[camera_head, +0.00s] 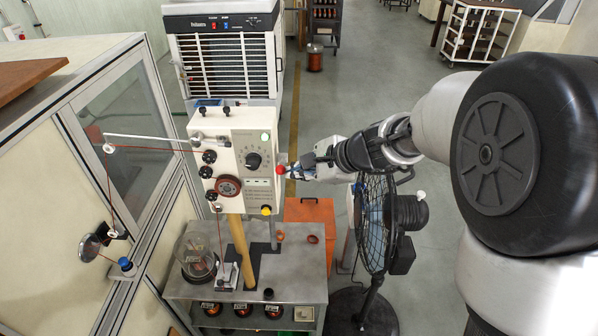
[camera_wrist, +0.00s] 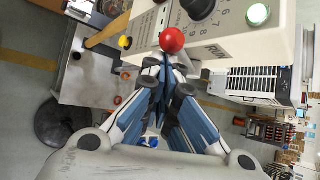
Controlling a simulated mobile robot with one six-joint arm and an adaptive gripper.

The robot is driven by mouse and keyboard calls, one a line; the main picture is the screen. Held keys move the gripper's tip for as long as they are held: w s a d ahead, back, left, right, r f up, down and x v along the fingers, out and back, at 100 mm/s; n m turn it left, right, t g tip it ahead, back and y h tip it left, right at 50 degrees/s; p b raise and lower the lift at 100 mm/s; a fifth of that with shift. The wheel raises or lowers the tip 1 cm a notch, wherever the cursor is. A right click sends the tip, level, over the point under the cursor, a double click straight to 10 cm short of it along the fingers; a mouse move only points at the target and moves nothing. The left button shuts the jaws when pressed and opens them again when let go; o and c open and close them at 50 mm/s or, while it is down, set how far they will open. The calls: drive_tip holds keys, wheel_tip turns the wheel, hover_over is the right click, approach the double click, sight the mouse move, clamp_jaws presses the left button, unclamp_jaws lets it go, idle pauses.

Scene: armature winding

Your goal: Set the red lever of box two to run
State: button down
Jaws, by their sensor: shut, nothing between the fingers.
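The cream control box (camera_head: 236,158) stands on a post above a metal cart, with a dial and several black knobs on its face. A red ball (camera_head: 280,169), the lever's end, shows at the box's right edge. In the wrist view the red ball (camera_wrist: 172,40) is just beyond my fingertips. My gripper (camera_head: 296,171) comes in from the right, its fingers shut and empty. In the wrist view my gripper (camera_wrist: 165,62) has its tips close below the ball; I cannot tell whether they touch it.
A black fan (camera_head: 373,225) stands right of the cart, below my arm. An air cooler (camera_head: 226,60) is behind the box. A framed cabinet (camera_head: 100,120) is at the left. The metal cart (camera_head: 290,283) carries a glass jar (camera_head: 196,256). Open floor lies behind.

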drive_tip(key=shift+r, duration=0.1)
drive_tip(key=d+r+b, duration=0.2)
drive_tip(key=d+r, duration=0.4)
drive_tip(key=d, duration=0.3)
drive_tip(key=s+a+f+n+g+h+b, duration=0.1)
drive_tip(key=s+f+n+g+h+b, duration=0.15)
drive_tip(key=s+f+n+b, duration=0.95)
drive_tip(key=s+d+f+n+h+b, duration=0.2)
drive_tip(key=s+d+f+b, duration=0.1)
drive_tip(key=s+f+b, duration=0.4)
drive_tip(key=s+d+f+n+t+h+b, duration=0.1)
drive_tip(key=s+d+f+n+h+b, duration=0.1)
drive_tip(key=s+f+b, duration=0.5)
drive_tip(key=s+d+f+h, duration=0.1)
drive_tip(key=s+f, duration=0.3)
drive_tip(key=s, duration=0.1)
drive_tip(key=shift+s+d, duration=0.2)
drive_tip(key=shift+s, duration=0.15)
drive_tip(key=shift+a, duration=0.2)
